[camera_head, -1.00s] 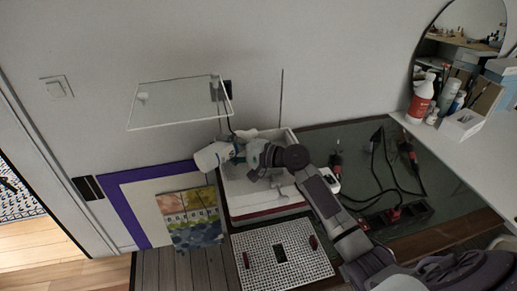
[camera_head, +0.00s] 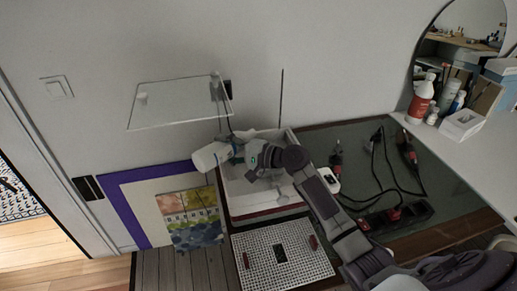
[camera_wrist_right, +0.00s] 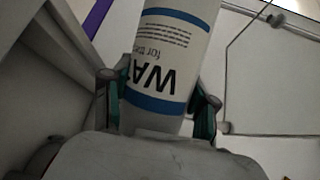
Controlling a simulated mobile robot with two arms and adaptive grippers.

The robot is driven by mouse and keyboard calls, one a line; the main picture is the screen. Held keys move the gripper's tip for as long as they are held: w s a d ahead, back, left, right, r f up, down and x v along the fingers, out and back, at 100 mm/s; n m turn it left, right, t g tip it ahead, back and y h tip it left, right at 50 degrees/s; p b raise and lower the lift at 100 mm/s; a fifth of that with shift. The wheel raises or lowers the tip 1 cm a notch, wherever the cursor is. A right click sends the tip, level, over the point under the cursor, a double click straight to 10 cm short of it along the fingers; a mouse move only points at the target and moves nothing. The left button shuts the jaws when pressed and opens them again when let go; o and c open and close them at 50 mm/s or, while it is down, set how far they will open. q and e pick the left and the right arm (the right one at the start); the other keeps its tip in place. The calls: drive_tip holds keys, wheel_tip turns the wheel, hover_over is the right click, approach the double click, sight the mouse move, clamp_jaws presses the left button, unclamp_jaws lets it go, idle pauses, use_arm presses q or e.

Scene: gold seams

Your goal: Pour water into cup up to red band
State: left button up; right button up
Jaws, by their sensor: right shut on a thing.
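A white bottle (camera_head: 210,156) with blue bands lies tilted in my right gripper (camera_head: 238,153), held above the left edge of a white tray. In the right wrist view the bottle (camera_wrist_right: 165,60) carries large letters beginning "WA", upside down. The right gripper (camera_wrist_right: 158,106) is shut on it, one finger on each side. The bottle's far end points left in the head view; its mouth cannot be made out. No cup or red band can be made out in either view. My left gripper is not in view.
The white tray (camera_head: 226,190) stands on the desk against the wall. A clear shelf (camera_head: 175,105) juts out above. A white perforated board (camera_head: 300,270) lies in front. Cables and a power strip (camera_head: 395,217) lie to the right. Bottles and boxes stand at the far right.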

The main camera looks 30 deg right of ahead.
idle(0.3)
drive_tip(key=shift+r+p, duration=0.25)
drive_tip(key=shift+p, duration=0.05)
drive_tip(key=n+h+p, duration=0.1)
drive_tip(key=n+p, duration=0.1)
drive_tip(key=n, duration=0.1)
drive_tip(key=shift+r+g+h, duration=0.1)
drive_tip(key=shift+g+h, duration=0.2)
drive_tip(key=shift+f, duration=0.2)
drive_tip(key=shift+d+r+n+h+p, duration=0.1)
drive_tip(key=shift+r+n+h+p, duration=0.2)
drive_tip(key=shift+r+n+p, duration=0.2)
drive_tip(key=shift+d, duration=0.1)
drive_tip(key=shift+w, duration=0.1)
idle(0.6)
